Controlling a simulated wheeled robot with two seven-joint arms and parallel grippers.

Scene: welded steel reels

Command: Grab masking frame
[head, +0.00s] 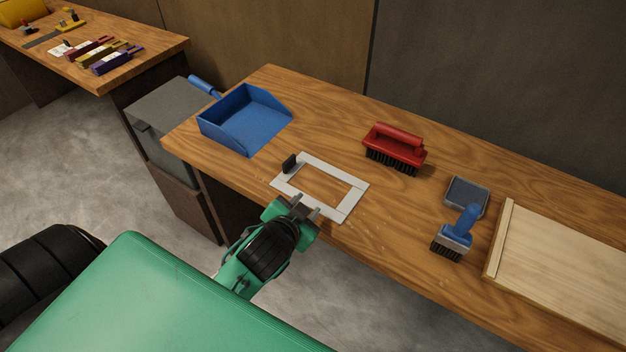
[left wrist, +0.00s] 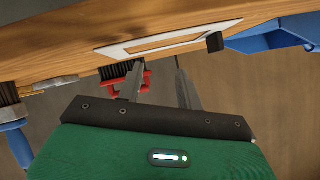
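The masking frame is a flat, light grey rectangular frame (head: 335,172) with a small black upright handle (head: 289,163) at its left corner. It lies on the wooden workbench near the front edge. It also shows in the left wrist view (left wrist: 120,49), beyond my fingertips, with its black handle at the right. My left gripper (head: 305,206) is at the frame's near side, its two fingers apart and nothing between them. In the head view the fingertips overlap the frame's near bar; the left wrist view shows a gap. My right gripper is not in view.
On the workbench (head: 330,103), a blue dustpan (head: 243,120) stands left of the frame and a red brush (head: 394,146) behind it. A blue-handled brush (head: 456,235), a grey pad (head: 466,195) and a pale board (head: 565,265) lie to the right. A grey bin (head: 165,115) stands beside the bench.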

